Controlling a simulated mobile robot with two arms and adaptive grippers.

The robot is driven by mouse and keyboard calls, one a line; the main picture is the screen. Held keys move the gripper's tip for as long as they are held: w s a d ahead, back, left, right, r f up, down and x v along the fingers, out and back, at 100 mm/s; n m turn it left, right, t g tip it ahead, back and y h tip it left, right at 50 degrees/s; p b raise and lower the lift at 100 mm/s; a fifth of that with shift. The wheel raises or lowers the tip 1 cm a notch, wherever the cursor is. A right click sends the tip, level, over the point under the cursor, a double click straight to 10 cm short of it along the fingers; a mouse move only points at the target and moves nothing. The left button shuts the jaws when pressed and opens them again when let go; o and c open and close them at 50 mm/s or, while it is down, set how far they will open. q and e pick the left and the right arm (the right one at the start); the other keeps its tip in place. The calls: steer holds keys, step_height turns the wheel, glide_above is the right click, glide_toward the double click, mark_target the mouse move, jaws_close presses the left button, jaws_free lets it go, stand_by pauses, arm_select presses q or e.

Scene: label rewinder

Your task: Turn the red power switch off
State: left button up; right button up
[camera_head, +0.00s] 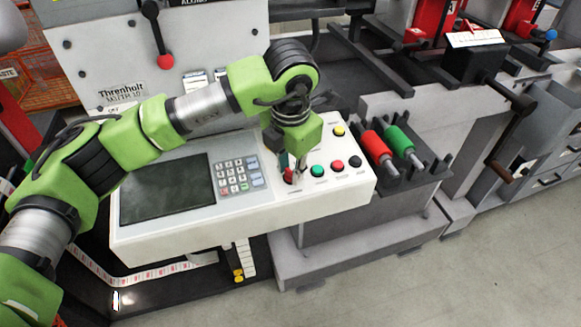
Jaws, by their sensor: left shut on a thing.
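The red power switch (288,176) is on the white control panel (135,236), left of a row of round buttons. My left gripper (291,168) points down over the switch, with its fingers closed around or against it. The fingers and wrist hide much of the switch, so I cannot tell which way it is set. My right gripper does not show.
The panel carries a dark screen (166,188), a keypad (238,176), a green button (317,171), a red button (337,166) and a yellow button (339,131). Red and green rollers (398,140) lie to the right.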

arm_select(q)
steer(key=o, duration=1.1)
step_height(320, 180, up, 12)
steer(key=s, duration=0.2)
steer(key=shift+s+f, duration=0.15)
